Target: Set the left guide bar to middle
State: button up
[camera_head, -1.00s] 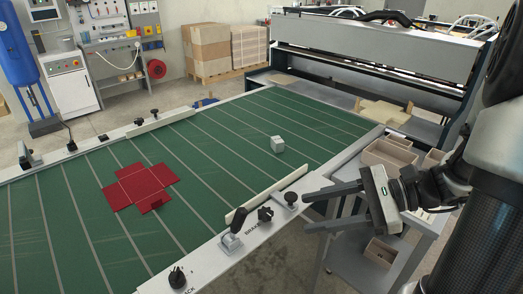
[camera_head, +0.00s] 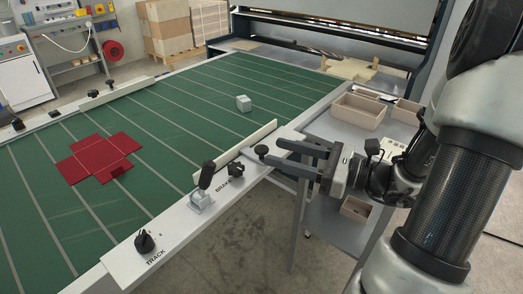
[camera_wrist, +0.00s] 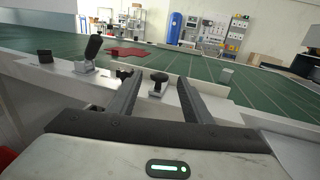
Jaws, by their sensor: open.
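Two pale guide bars lie along the green table. The far guide bar (camera_head: 116,93) is at the left in the head view, with black knobs behind it. The near guide bar (camera_head: 236,153) is by the front rail, with a black knob (camera_head: 234,168) and another black knob (camera_head: 261,150) beside it. I cannot tell which bar is called left. My gripper (camera_head: 272,152) is open and empty, its fingertips close to the right-hand knob. In the wrist view this knob (camera_wrist: 158,77) shows between the fingers. Contact is not clear.
A brake lever (camera_head: 206,178) and a track knob (camera_head: 144,241) stand on the front rail. A red flat blank (camera_head: 100,158) and a grey cube (camera_head: 243,103) lie on the green table (camera_head: 190,120). Wooden trays (camera_head: 357,112) sit on the side stand at right.

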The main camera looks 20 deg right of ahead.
aim_at(268, 149)
jog(key=x, duration=0.5)
jog(key=shift+w+a+b, duration=0.2)
jog(key=shift+a+b, duration=0.1)
jog(key=shift+b, duration=0.05)
